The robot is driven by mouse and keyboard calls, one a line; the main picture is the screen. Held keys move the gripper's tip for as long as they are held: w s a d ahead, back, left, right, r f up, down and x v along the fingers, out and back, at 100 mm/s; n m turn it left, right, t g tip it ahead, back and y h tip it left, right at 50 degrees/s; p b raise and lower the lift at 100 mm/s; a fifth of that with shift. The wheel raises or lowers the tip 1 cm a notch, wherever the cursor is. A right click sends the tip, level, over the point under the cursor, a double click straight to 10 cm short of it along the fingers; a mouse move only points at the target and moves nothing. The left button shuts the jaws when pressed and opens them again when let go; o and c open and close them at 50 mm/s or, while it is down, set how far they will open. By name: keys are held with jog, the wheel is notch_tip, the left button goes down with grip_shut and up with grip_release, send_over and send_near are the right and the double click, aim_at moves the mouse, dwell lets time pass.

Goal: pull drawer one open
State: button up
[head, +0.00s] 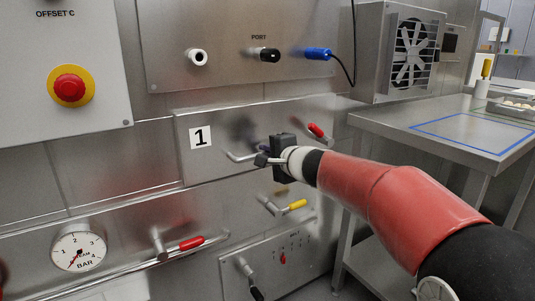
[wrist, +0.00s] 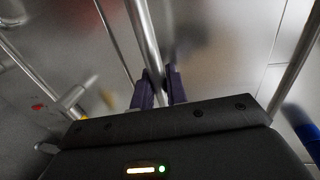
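Drawer one (head: 220,167) is a brushed-metal front with a white label (head: 200,137) marked "1". In the wrist view the metal bar of the handle (wrist: 146,40) runs down between the two dark fingers of my gripper (wrist: 159,88). The fingers lie close against the bar on both sides, with little or no gap showing.
A red-tipped lever (head: 316,130) sits right of the handle, and a yellow-tipped lever (head: 297,204) below. A long rail with a red grip (head: 191,243) and a pressure gauge (head: 79,248) are lower left. A metal table (head: 390,122) stands at right.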

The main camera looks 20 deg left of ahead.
grip_shut()
jog(key=shift+s+d+f+b, duration=0.15)
jog(key=shift+s+d+b, duration=0.2)
jog(key=shift+d+b, duration=0.1)
jog(key=f+b+v, duration=0.2)
jog(key=b+v, duration=0.3)
jog(key=v, duration=0.7)
jog(key=s+f+b+v, duration=0.1)
jog(key=f+b+v, duration=0.2)
jog(key=v, duration=0.9)
jog(key=shift+s+d+b, duration=0.25)
jog(key=shift+d+b, duration=0.35)
jog(key=shift+b, duration=0.25)
jog(key=shift+r, duration=0.1)
jog(key=shift+o, duration=2.4)
grip_release()
